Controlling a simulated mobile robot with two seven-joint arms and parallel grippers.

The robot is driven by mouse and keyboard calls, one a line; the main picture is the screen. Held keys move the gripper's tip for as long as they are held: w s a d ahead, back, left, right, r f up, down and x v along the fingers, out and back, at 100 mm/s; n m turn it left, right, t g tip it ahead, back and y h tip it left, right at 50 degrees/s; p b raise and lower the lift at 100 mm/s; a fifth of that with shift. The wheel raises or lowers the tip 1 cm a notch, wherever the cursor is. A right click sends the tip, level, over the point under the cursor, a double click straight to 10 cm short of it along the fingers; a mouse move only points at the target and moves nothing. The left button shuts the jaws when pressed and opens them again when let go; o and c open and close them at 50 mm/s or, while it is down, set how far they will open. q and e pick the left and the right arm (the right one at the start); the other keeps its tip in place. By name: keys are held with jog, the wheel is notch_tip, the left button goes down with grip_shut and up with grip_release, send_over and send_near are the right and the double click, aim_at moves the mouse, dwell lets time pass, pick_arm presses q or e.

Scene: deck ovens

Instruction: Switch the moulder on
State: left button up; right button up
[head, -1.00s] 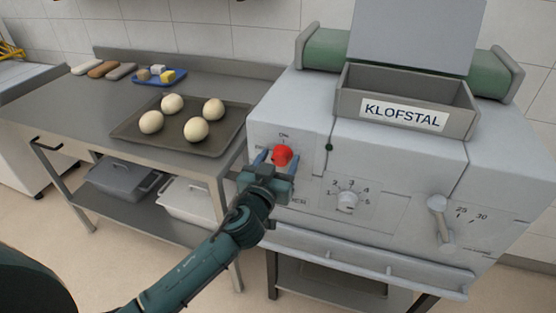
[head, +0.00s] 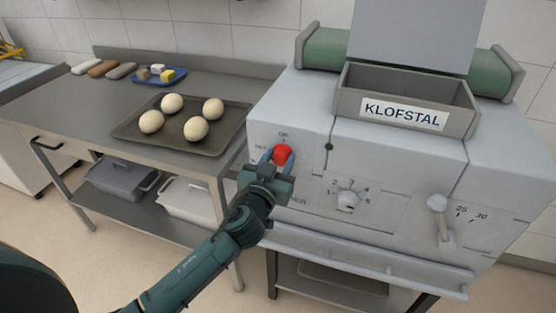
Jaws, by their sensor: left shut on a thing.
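The moulder (head: 400,165) is the large grey machine on the right, with a hopper labelled KLOFSTAL. Its red knob (head: 283,153) sits on the left of the front panel, below the word ON. My left gripper (head: 279,157) is at the knob, with its blue fingertips on either side of it, shut on it. The gripper hides the lower part of the knob and some of the lettering around it. A small dark round spot (head: 329,147) shows to the right of the knob. My right gripper is not in view.
A numbered dial (head: 347,201) and a lever (head: 438,204) are on the panel further right. A steel table (head: 70,115) stands left, with a dark tray (head: 160,142) of several dough balls and a blue tray (head: 176,79). A ledge (head: 370,262) runs below the panel.

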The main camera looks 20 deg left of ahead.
pick_arm(q)
jog(key=m, duration=0.4)
jog(key=m+p, duration=0.1)
jog(key=m, duration=0.3)
jog(key=shift+d+m, duration=0.1)
jog(key=shift+m, duration=0.2)
jog(key=m+p, duration=0.1)
jog(key=m, duration=0.3)
jog(key=shift+m, duration=0.3)
jog(key=shift+f+m+p, duration=0.15)
jog(key=shift+m+p, duration=0.2)
jog(key=shift+m, duration=1.65)
jog(key=o, duration=1)
